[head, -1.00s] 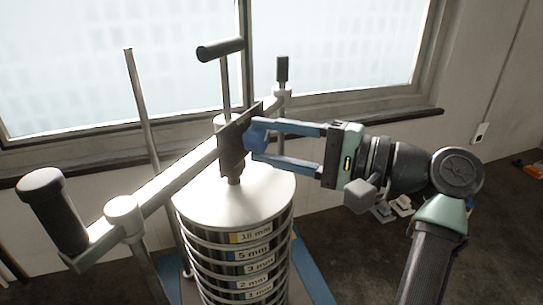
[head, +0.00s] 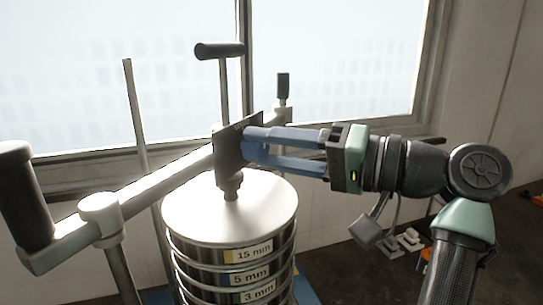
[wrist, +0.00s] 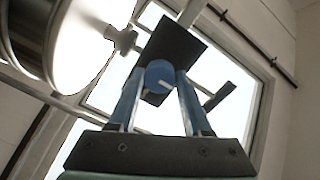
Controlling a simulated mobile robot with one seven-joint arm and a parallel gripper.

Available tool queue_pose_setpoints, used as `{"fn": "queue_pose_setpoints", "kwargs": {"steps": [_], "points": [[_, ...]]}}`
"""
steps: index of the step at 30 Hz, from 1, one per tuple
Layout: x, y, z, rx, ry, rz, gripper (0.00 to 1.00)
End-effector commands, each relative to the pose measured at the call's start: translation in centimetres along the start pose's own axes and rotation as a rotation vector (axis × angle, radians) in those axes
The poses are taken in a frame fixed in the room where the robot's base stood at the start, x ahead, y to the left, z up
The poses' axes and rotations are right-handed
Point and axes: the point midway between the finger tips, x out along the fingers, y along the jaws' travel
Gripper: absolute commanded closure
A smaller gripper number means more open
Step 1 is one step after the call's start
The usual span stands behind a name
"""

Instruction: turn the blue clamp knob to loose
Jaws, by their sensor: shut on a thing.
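The blue clamp knob (wrist: 159,75) is round with a pale pointer line and sits on a dark plate (head: 228,150) on the clamp bar. In the wrist view the line slants, its lower end toward the left; I cannot read a loose mark. My gripper (wrist: 160,88) has one blue finger on each side of the knob and is shut on it. In the head view my gripper (head: 254,145) reaches in from the right, and its fingers hide most of the knob.
A stack of labelled sieves (head: 240,268) with a pale round lid (head: 185,210) stands below the bar. A T-handle (head: 220,50) rises above the plate. The pale crossbar (head: 160,185) runs left to a black grip (head: 22,195). A window (head: 330,60) lies behind.

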Motion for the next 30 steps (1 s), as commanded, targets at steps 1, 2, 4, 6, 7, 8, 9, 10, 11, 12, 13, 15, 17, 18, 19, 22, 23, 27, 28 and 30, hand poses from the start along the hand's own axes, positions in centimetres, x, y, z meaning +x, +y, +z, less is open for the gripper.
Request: {"fn": "queue_pose_setpoints", "kwargs": {"steps": [1,2,4,6,7,8,9,10,11,12,13,15,17,18,19,22,23,27,28,30], "points": [[0.09,0.01,0.05,-0.007,-0.001,0.000,1.00],[0.09,0.00,0.04,-0.010,-0.001,0.000,1.00],[0.09,-0.03,0.03,-0.015,-0.001,0.000,1.00],[0.09,-0.05,0.02,-0.017,-0.001,0.000,1.00],[0.09,-0.05,0.02,-0.018,-0.001,0.000,1.00],[0.09,-0.05,0.02,-0.018,-0.001,0.000,1.00],[0.09,-0.06,0.02,-0.018,-0.001,0.000,1.00],[0.09,-0.06,0.02,-0.018,-0.001,0.000,1.00],[0.09,-0.06,0.02,-0.018,-0.001,0.000,1.00],[0.09,-0.06,0.02,-0.018,-0.001,0.000,1.00],[0.09,-0.06,0.02,-0.018,-0.001,0.000,1.00],[0.09,-0.06,0.02,-0.018,-0.001,0.000,0.47],[0.09,-0.06,0.02,-0.018,-0.001,0.000,0.37],[0.08,-0.05,0.02,-0.017,-0.001,0.000,0.29],[0.07,-0.05,0.02,-0.017,-0.001,0.000,0.24],[0.05,-0.03,0.01,-0.016,-0.001,0.000,0.21],[0.05,-0.03,0.01,-0.015,0.000,0.000,0.21],[0.01,-0.01,0.00,-0.014,0.000,0.000,0.21],[-0.03,0.01,0.00,-0.014,0.000,0.000,0.21],[-0.35,0.06,-0.01,-0.014,0.002,0.001,0.21]]}}
